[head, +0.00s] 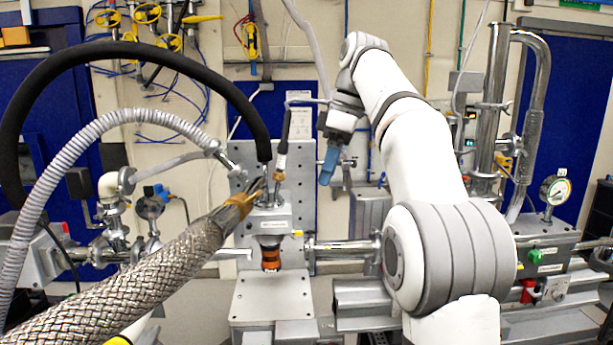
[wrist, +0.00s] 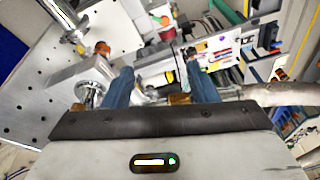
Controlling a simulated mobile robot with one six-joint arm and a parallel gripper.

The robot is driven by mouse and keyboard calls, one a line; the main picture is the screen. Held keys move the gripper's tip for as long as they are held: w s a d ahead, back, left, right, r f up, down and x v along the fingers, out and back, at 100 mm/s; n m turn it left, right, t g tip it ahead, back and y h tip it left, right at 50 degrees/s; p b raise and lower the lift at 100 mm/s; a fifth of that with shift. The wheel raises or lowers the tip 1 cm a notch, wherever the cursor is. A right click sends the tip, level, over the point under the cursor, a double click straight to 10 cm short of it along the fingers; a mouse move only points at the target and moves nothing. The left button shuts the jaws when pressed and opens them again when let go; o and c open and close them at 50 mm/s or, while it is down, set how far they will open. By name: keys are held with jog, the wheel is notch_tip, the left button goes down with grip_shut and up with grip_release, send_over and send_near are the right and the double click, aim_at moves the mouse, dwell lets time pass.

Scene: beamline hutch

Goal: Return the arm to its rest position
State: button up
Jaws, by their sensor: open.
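My arm reaches up and forward in the head view, bent at the elbow, with its wrist raised in front of the back wall. My gripper (head: 329,168) hangs from the wrist with its blue fingers pointing down. In the wrist view my gripper (wrist: 162,88) shows two blue fingers spread apart, with nothing held between them. In the head view it is to the right of the central grey beamline block (head: 268,222) and looks higher than it. The fingers do not appear to touch anything.
A thick braided hose (head: 160,270) crosses the left foreground. A black hose (head: 130,52) and a grey corrugated hose (head: 70,180) arch at left. Vertical steel pipes (head: 492,110) and a pressure gauge (head: 555,190) stand at right. A flat grey plate (head: 270,297) lies low in the middle.

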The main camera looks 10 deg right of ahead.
jog(key=s+d+f+m+t+h+b, duration=0.1)
jog(key=s+f+m, duration=0.3)
jog(key=s+f, duration=0.4)
jog(key=s+d+f+m+t+h+b, duration=0.1)
jog(key=s+f+m+b, duration=0.3)
jog(key=s+f, duration=0.5)
jog(key=s+d+f+m+t+h+b, duration=0.1)
jog(key=s+f+m, duration=0.5)
jog(key=f, duration=1.3)
jog(key=s+d+b, duration=0.1)
jog(key=s, duration=0.2)
jog(key=shift+f, duration=0.35)
